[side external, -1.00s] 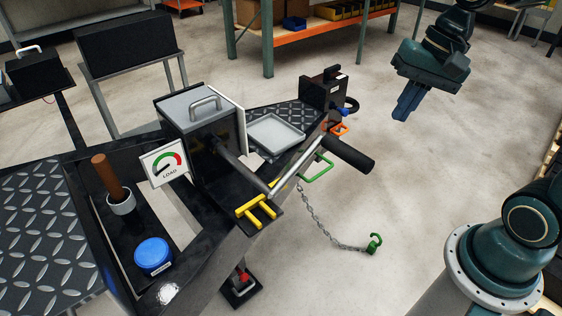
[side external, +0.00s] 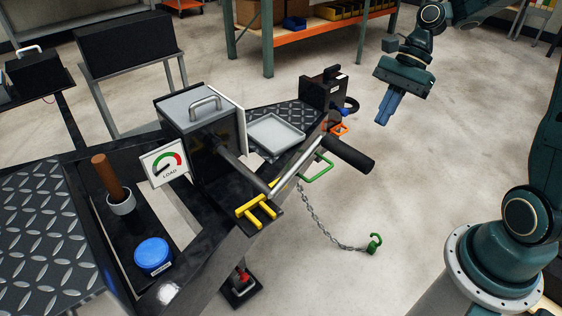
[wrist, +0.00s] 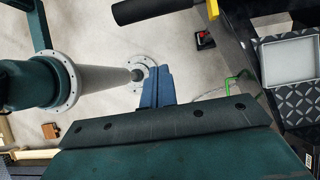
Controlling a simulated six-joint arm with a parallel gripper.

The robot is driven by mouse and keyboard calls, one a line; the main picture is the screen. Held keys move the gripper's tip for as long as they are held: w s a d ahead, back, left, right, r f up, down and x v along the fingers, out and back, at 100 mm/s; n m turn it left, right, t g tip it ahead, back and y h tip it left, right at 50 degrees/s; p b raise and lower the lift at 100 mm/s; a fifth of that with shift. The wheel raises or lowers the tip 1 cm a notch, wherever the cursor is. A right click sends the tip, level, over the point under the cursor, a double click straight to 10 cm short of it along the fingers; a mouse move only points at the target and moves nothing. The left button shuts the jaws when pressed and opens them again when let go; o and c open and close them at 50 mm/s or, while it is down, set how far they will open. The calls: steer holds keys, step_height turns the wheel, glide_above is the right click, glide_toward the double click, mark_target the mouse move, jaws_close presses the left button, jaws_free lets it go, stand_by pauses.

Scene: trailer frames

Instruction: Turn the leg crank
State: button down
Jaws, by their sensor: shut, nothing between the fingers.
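The leg crank (side external: 297,166) is a silver arm with a black cylindrical handle (side external: 348,154), beside the grey-topped box on the trailer frame. The handle also shows at the top of the wrist view (wrist: 150,10). My gripper (side external: 386,107) hangs in the air to the right of and beyond the handle in the side view, apart from it. Its blue fingers are together and empty, pointing down. They also show in the wrist view (wrist: 157,86). The foot of the leg (side external: 240,287) shows below the frame, with a red part above it.
A chain (side external: 320,215) with a green hook (side external: 375,243) hangs beside the frame. A yellow bracket (side external: 258,210), a LOAD gauge (side external: 165,161), a grey tray (side external: 276,135) and a black coupler (side external: 323,90) sit around the crank. The floor right of the handle is clear.

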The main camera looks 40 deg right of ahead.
steer(key=shift+a+f, duration=0.1)
steer(key=a+f, duration=0.5)
steer(key=a, duration=0.2)
steer(key=shift+a, duration=0.25)
stand_by(0.6)
steer(key=shift+a+r, duration=0.1)
stand_by(0.4)
steer(key=shift+a+r+h, duration=0.1)
steer(key=shift+r+h, duration=0.15)
steer(key=shift+h, duration=0.05)
steer(key=shift+a+r, duration=0.1)
steer(key=shift+r, duration=0.1)
